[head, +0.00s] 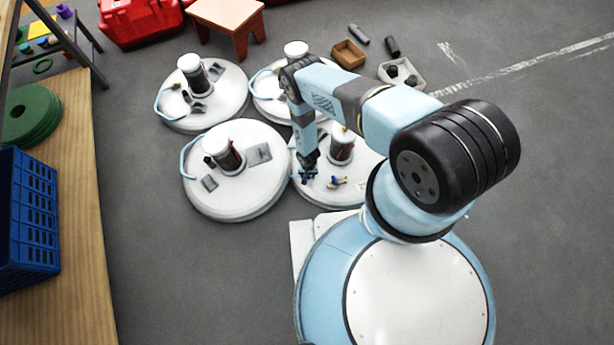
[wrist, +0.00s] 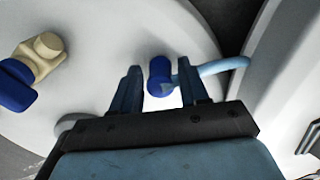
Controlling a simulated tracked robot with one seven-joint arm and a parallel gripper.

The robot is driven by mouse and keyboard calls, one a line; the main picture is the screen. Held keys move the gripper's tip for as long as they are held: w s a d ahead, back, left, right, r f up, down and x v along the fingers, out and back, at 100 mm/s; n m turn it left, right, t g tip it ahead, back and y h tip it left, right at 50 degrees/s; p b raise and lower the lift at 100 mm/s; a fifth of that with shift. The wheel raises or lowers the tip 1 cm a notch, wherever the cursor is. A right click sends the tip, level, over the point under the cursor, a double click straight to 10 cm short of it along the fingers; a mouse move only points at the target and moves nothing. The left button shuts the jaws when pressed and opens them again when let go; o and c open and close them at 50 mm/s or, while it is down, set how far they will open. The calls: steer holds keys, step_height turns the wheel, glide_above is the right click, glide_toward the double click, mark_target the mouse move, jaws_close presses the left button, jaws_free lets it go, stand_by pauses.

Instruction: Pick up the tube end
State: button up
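The tube end is a dark blue cap (wrist: 159,78) on a light blue tube (wrist: 208,68), which curves off to the right in the wrist view. My gripper (wrist: 160,67) is open, with one finger on each side of the cap and a visible gap on both sides. I cannot tell how deep the cap sits between the fingers. In the head view my gripper (head: 309,173) is low over the left part of the front right white tank (head: 350,200). The tube end is too small to make out there.
A cream and blue fitting (wrist: 38,58) lies on the tank lid to the left of my gripper; it also shows in the head view (head: 338,182). A dark canister (head: 342,148) stands close behind. Another white tank (head: 240,195) is to the left.

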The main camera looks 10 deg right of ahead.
jaws_close()
stand_by(0.3)
steer(key=shift+r, duration=0.55)
step_height(320, 180, up, 2)
steer(key=shift+r, duration=0.2)
steer(key=s+d+r, duration=0.7)
steer(key=s+r, duration=0.2)
steer(key=s, duration=0.3)
steer(key=shift+r, duration=0.3)
